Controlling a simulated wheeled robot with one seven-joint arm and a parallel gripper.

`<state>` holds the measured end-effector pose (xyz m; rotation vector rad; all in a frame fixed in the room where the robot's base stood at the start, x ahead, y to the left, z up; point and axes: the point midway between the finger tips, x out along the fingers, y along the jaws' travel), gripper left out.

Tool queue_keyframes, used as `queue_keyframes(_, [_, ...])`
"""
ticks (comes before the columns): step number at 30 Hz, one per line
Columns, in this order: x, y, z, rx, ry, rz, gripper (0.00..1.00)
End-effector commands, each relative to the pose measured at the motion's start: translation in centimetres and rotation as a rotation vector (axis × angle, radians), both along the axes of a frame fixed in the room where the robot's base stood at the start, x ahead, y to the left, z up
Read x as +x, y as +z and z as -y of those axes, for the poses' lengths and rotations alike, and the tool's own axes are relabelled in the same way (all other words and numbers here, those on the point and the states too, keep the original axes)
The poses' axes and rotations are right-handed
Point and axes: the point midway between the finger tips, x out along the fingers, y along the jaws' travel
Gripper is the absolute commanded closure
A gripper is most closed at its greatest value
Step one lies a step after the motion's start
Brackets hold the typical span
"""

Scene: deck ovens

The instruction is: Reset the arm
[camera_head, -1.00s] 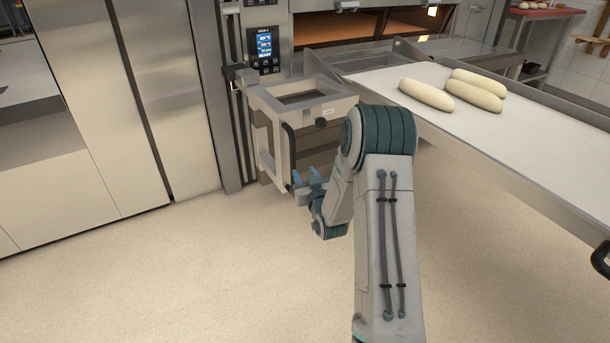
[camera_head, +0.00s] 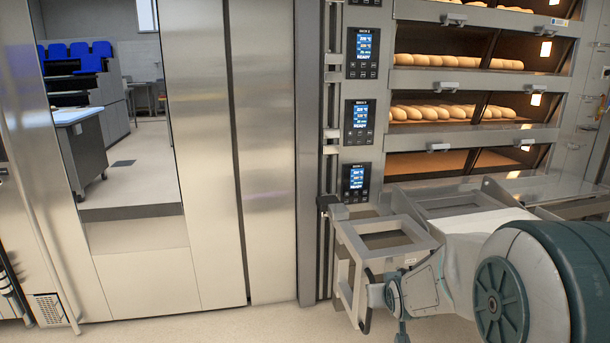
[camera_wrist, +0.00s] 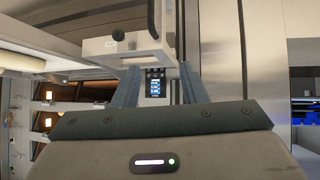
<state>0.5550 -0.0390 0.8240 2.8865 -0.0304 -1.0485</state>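My arm reaches in from the right of the head view, and its end is beside the grey loader frame (camera_head: 345,262) in front of the deck ovens. My gripper (camera_head: 388,296) is small there and partly overlaps the frame's lower part. In the wrist view the two blue-grey fingers of my gripper (camera_wrist: 158,88) stand wide apart with nothing between them. The frame's labelled bar (camera_wrist: 125,45) and black handle (camera_wrist: 153,18) show beyond and above the fingers. I cannot tell from the head view whether the gripper touches the frame.
The oven decks hold rows of loaves (camera_head: 435,112), and the lowest visible deck (camera_head: 440,163) looks empty. Control panels (camera_head: 356,182) line the left of the ovens. Steel doors (camera_head: 265,150) stand to the left.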

Motion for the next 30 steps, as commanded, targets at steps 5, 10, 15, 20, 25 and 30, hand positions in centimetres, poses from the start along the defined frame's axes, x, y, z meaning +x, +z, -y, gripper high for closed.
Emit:
queue_keyframes(5, [-6.5,7.9,-1.2,0.004,-0.02,-0.167,0.61])
queue_keyframes(10, [-13.4,13.1,-2.2,0.026,-0.036,-0.333,0.61])
queue_keyframes(15, [-20.1,17.4,-3.1,0.052,-0.045,-0.484,0.61])
queue_keyframes(20, [-24.3,19.4,-3.7,0.07,-0.045,-0.583,0.61])
queue_keyframes(25, [-26.0,19.7,-4.0,0.077,-0.045,-0.625,0.61])
queue_keyframes(30, [-26.1,19.6,-4.0,0.077,-0.045,-0.627,0.61])
